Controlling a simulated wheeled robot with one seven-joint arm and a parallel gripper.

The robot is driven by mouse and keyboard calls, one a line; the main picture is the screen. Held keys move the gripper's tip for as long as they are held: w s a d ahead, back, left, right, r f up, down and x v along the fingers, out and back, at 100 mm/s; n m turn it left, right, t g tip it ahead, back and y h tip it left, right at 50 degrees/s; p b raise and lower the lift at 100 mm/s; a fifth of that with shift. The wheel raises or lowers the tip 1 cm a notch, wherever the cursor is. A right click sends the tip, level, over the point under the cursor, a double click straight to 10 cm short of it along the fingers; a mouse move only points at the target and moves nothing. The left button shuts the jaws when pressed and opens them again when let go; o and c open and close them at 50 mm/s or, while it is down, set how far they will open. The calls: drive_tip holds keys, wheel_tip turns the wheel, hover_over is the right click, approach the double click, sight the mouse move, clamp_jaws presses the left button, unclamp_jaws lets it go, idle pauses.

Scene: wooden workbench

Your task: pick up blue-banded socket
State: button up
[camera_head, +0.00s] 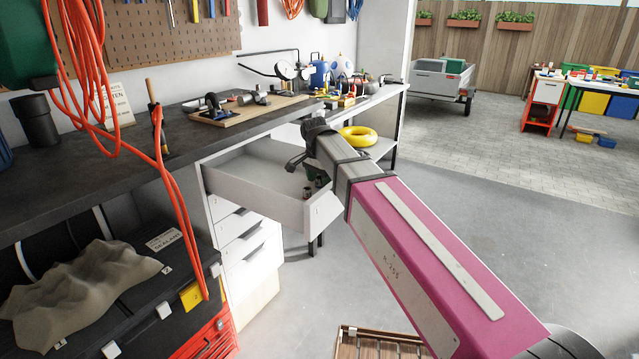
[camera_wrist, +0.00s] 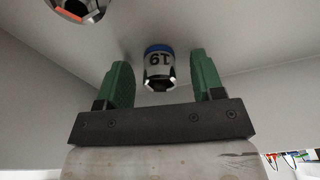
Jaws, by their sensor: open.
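The blue-banded socket (camera_wrist: 159,68) shows in the wrist view, a metal cylinder with a blue band at its far end and the number 19 on a pale label. It lies between the two green fingers of my gripper (camera_wrist: 162,80), with a gap on both sides. My gripper is open. In the head view my gripper (camera_head: 312,180) is over the open drawer (camera_head: 255,185), mostly hidden behind my arm. Small dark sockets show by it there; I cannot tell which one has the blue band.
A second socket with an orange-red band (camera_wrist: 78,8) is at the top left of the wrist view, close to the left finger. The drawer walls surround the gripper. The workbench top (camera_head: 80,165) is above the drawer, and orange cables (camera_head: 165,160) hang at left.

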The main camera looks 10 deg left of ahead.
drive_tip(key=c, duration=1)
drive_tip(key=shift+r, duration=0.1)
